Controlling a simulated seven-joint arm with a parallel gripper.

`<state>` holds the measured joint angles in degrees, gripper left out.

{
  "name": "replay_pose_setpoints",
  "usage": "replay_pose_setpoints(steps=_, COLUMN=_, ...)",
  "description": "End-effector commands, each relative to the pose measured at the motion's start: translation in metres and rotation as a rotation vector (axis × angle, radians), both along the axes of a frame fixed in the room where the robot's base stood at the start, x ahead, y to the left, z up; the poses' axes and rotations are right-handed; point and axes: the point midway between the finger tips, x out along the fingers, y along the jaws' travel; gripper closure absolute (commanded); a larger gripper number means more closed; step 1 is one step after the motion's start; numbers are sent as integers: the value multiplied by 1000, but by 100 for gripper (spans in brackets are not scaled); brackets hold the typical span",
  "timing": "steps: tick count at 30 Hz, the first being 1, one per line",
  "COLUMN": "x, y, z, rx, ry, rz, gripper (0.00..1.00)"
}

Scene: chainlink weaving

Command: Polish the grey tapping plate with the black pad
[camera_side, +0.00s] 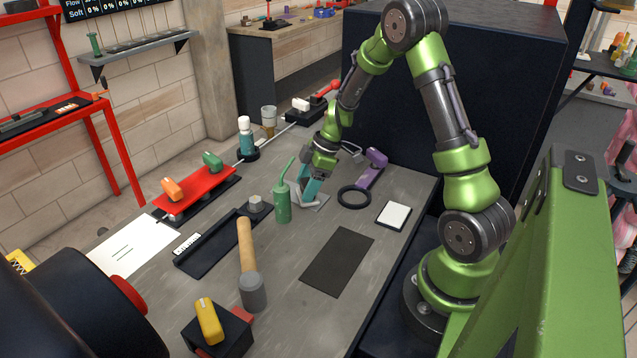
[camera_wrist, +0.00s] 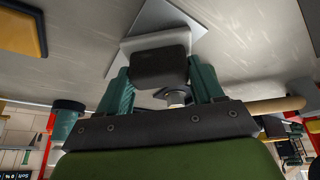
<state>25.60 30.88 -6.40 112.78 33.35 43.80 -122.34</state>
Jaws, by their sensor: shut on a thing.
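My gripper (camera_side: 310,190), with teal fingers, is low over the bench in the side view. In the wrist view my gripper (camera_wrist: 162,88) is shut on a dark block, the black pad (camera_wrist: 160,68), which sits between the two fingers. The grey tapping plate (camera_side: 323,200) lies flat on the bench under the fingers, partly hidden by them. In the wrist view a light grey plate (camera_wrist: 178,17) shows behind the pad, with a paler slab between. Whether the pad touches the plate cannot be told. The pad is hidden in the side view.
A green bottle (camera_side: 282,204) with a spout stands close left of my gripper. A black ring (camera_side: 354,197), a purple-handled tool (camera_side: 375,165) and a white black-edged pad (camera_side: 393,215) lie to the right. A mallet (camera_side: 249,270) and dark mat (camera_side: 337,261) lie nearer the front.

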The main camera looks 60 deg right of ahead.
Motion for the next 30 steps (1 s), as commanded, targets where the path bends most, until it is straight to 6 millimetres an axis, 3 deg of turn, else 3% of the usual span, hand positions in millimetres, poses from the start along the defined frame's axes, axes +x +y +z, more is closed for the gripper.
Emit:
replay_pose_setpoints(steps=3, x=-3, y=-18, z=-2, rx=-19, ry=3, rz=-1, gripper=82)
replay_pose_setpoints(steps=11, x=-3, y=-25, z=2, rx=-21, ry=-1, rz=-2, gripper=82)
replay_pose_setpoints(steps=30, x=-1, y=17, z=3, rx=-16, ry=-3, rz=-1, gripper=82)
